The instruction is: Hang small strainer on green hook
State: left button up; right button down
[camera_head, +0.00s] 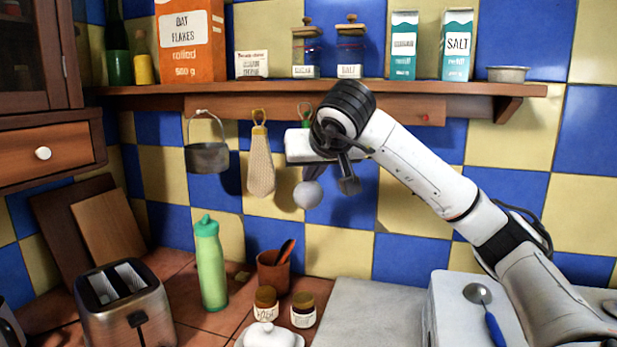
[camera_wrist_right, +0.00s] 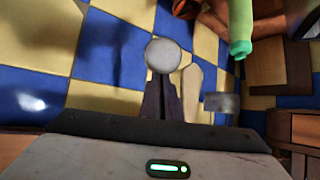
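A small round pale strainer (camera_head: 307,195) hangs in the air below my right gripper (camera_head: 313,172), in front of the tiled wall. In the right wrist view the strainer (camera_wrist_right: 163,56) sits at the tips of the dark fingers (camera_wrist_right: 161,92), which close together on it. Its handle is hidden. The green hook (camera_head: 305,112) is on the wooden rail, just above and behind the white gripper body, which partly covers it. The strainer is below the hook and apart from it. My left gripper is not in view.
A grey pot (camera_head: 207,158) and a beige mitt-like piece (camera_head: 261,165) hang on hooks to the left. A red hook (camera_head: 425,117) is to the right. Jars (camera_head: 303,310), a green bottle (camera_head: 211,265) and a blue-handled utensil (camera_head: 484,310) are below. The shelf (camera_head: 330,86) overhangs the rail.

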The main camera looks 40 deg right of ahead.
jog(key=shift+w+d, duration=0.35)
jog(key=shift+d, duration=0.35)
jog(key=shift+w+d+f+p, duration=0.25)
jog(key=shift+d+f+p, duration=0.15)
jog(key=shift+f, duration=0.05)
jog(key=c, duration=1.9)
grip_release()
jog(key=v, duration=1)
jog(key=shift+s+a, duration=0.1)
